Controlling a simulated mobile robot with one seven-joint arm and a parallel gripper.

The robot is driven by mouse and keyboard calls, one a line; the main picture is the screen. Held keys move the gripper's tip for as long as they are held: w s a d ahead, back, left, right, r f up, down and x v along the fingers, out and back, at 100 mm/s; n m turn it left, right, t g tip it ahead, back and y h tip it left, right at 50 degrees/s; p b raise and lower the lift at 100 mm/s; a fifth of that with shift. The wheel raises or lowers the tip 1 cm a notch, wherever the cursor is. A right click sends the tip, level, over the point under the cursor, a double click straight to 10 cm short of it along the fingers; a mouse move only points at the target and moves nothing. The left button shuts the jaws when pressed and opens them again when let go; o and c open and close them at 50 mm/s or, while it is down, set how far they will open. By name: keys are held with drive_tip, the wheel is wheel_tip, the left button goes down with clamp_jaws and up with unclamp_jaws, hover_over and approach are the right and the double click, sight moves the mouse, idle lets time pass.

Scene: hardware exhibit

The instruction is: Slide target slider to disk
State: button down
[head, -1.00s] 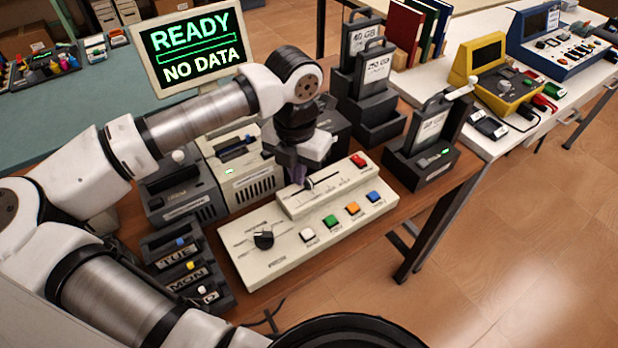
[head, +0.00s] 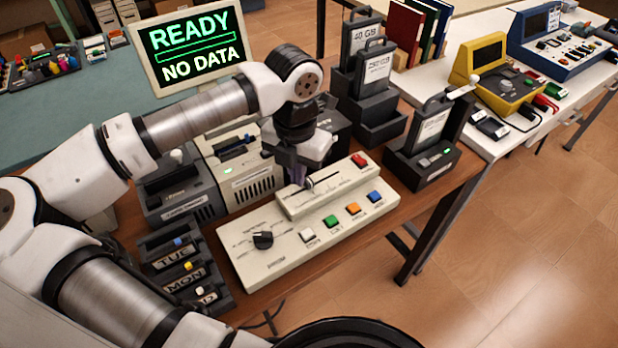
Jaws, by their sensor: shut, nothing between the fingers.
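The cream control panel (head: 290,255) lies on the brown table. Its raised back strip (head: 330,191) carries a slider slot with a small dark slider knob (head: 309,183). My gripper (head: 301,183) points down at the left part of this slot, shut and empty, with its fingertips right beside the knob. I cannot tell whether they touch it. Labels along the slot are too small to read, so I cannot tell which marks the disk position. A black rotary knob (head: 263,240) sits at the panel's left.
White, green, orange and blue buttons (head: 353,208) line the panel's front, and a red switch (head: 360,160) sits at the strip's right end. A monitor (head: 190,50) reads "READY NO DATA". Drive boxes (head: 240,160) stand behind the panel, and a dock with a cartridge (head: 425,160) stands right.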

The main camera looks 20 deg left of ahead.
sight(310, 179)
drive_tip(key=shift+f+b, duration=1.3)
drive_tip(key=shift+w+d+b, duration=0.55)
drive_tip(key=shift+w+d, duration=0.5)
drive_tip(key=shift+w, duration=0.3)
idle(0.5)
drive_tip(key=shift+s+a+b, duration=0.2)
drive_tip(key=shift+b, duration=0.15)
idle(0.4)
drive_tip(key=shift+r, duration=0.1)
drive_tip(key=shift+r+p, duration=1.65)
drive_tip(key=shift+r, duration=1.75)
